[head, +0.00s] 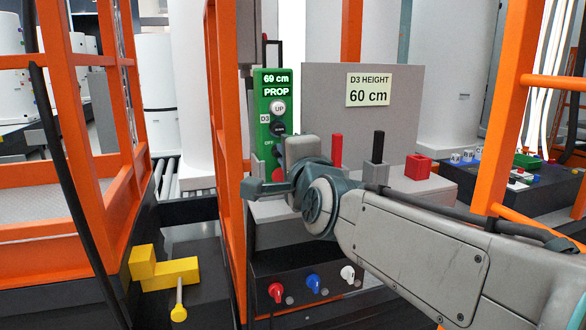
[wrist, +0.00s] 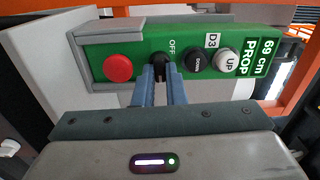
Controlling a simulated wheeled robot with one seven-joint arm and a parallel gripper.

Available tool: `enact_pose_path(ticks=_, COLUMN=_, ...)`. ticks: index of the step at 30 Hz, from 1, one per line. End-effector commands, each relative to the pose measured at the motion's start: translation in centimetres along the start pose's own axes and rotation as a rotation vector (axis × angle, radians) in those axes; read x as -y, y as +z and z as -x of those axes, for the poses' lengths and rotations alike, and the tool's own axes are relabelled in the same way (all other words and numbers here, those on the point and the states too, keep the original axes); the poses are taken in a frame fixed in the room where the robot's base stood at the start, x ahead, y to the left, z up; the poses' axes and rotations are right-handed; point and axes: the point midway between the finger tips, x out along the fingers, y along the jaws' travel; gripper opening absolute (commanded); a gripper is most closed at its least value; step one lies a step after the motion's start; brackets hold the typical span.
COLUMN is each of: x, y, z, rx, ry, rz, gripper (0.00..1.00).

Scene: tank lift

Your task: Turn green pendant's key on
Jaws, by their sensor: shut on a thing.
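The green pendant (head: 265,95) stands upright in a grey holder in the head view, with "69 cm" and "PROP" on its display. In the wrist view the pendant (wrist: 205,42) lies across the top, with a white UP button (wrist: 227,61), a black DOWN button (wrist: 198,63) and a red button (wrist: 118,67). Its dark key (wrist: 161,60) sits beside the word OFF, between the DOWN and red buttons. My gripper (wrist: 162,72) is shut on the key, one finger on each side. In the head view my gripper (head: 275,180) covers the pendant's lower part.
A grey panel (head: 325,90) behind has a sign (head: 368,90) reading "D3 HEIGHT 60 cm". Red (head: 337,150) and black (head: 377,148) upright handles and a red block (head: 418,167) stand to the right. Orange posts (head: 228,120) flank the area. A yellow block (head: 165,270) lies lower left.

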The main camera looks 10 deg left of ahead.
Motion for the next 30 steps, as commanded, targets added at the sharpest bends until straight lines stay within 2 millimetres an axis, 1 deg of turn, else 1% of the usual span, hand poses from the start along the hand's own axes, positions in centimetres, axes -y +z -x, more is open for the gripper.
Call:
enact_pose_path(ticks=1, x=-0.28, y=0.05, z=-0.01, rx=0.001, ry=0.001, rz=-0.014, gripper=0.0)
enact_pose_path(ticks=6, x=-0.15, y=0.05, z=-0.02, rx=0.001, ry=0.001, rz=-0.051, gripper=0.0)
enact_pose_path(ticks=20, x=-0.05, y=0.05, z=-0.02, rx=0.001, ry=0.001, rz=-0.062, gripper=0.0)
enact_pose_path(ticks=21, x=-0.05, y=0.05, z=-0.02, rx=0.001, ry=0.001, rz=-0.062, gripper=0.16)
enact_pose_path(ticks=23, x=-0.05, y=0.04, z=-0.02, rx=0.001, ry=0.001, rz=-0.062, gripper=0.33)
enact_pose_path(ticks=30, x=-0.03, y=0.02, z=-0.01, rx=0.0, ry=0.001, rz=-0.061, gripper=0.33)
